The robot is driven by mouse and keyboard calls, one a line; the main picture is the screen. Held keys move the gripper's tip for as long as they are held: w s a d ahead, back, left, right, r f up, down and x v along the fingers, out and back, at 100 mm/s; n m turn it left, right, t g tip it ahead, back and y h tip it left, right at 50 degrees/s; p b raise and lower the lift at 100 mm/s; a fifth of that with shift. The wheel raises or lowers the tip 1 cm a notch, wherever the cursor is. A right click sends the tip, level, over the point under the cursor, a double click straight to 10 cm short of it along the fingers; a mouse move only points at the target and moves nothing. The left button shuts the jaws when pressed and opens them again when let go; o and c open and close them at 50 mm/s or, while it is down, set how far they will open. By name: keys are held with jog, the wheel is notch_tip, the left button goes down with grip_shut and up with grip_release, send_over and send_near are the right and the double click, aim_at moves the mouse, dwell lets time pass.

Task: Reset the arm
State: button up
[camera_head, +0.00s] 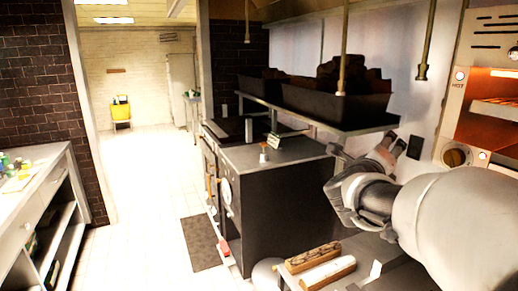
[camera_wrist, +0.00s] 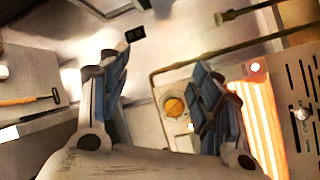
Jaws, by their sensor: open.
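My gripper (camera_wrist: 160,64) is open in the wrist view, with its two blue-padded fingers apart and nothing between them. Beyond the fingers is a pale wall and part of a heated unit with an orange knob (camera_wrist: 174,106). In the head view, my arm reaches in from the right, bent, with its wrist raised in front of the back wall near the shelf. The fingers there are small and partly hidden by my arm.
A dark shelf (camera_head: 325,122) with black bins hangs left of my wrist. The glowing heated unit (camera_head: 457,130) stands close on the right. A stove block (camera_head: 285,195) and a board with wooden-looking blocks (camera_head: 318,262) lie below. The tiled floor (camera_head: 150,190) at left is clear.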

jog(key=s+a+f+n+g+y, duration=0.1)
jog(key=s+a+f+n+y, duration=0.4)
jog(key=a+n, duration=0.45)
jog(key=s+a+f+n+y, duration=0.2)
jog(key=s+a+n+y, duration=0.5)
jog(key=n, duration=0.4)
jog(key=s+f+n+g, duration=0.4)
jog(key=s+f+n, duration=0.2)
jog(key=s, duration=0.5)
jog(key=s+f+n+g+h, duration=0.1)
jog(key=s+f+n+g, duration=0.3)
jog(key=s+f, duration=0.4)
jog(key=s+n, duration=0.1)
jog(key=s, duration=0.3)
jog(key=shift+f+n, duration=0.15)
jog(key=shift+n, duration=0.2)
